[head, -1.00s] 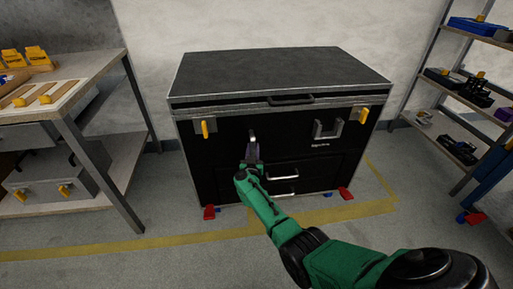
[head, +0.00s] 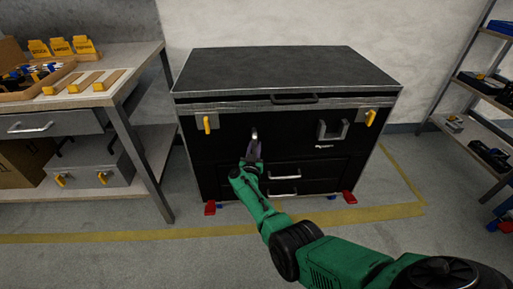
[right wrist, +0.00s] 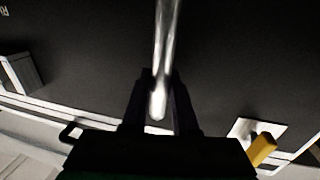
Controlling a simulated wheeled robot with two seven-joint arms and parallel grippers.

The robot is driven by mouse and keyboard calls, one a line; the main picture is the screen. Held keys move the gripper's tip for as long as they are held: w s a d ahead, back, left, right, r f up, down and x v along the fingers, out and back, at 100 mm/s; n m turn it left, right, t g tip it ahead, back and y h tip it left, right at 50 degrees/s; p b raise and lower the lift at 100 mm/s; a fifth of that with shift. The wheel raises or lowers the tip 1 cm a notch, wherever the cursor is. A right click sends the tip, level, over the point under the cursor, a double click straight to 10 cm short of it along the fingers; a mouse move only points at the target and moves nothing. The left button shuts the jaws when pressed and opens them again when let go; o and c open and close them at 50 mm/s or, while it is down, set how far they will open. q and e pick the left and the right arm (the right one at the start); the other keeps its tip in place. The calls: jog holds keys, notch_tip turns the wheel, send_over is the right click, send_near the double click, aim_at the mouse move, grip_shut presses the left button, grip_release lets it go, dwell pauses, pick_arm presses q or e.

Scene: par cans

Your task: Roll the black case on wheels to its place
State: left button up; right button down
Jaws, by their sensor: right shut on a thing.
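The black case (head: 300,150) stands on the floor against the back wall, with a dark lid, yellow latches, two drawers with silver handles, and red pedals at its base corners. My right gripper (head: 254,142) is at the front of the case, left of its middle. It is shut on a metal handle (head: 253,132) on the front face. In the right wrist view the bright handle bar (right wrist: 160,100) sits between the two fingers. The wheels are hard to make out under the case. My left gripper is not in view.
A workbench (head: 100,95) with trays, yellow labelled boxes and a grey case on its lower shelf stands close at the left. A shelf rack (head: 468,150) stands at the right. Yellow floor tape (head: 120,236) runs in front of and right of the case.

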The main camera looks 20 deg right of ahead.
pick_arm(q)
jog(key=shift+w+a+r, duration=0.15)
pick_arm(e)
jog(key=shift+a, duration=0.1)
jog(key=c, duration=0.7)
grip_release()
jog(key=shift+w, duration=0.1)
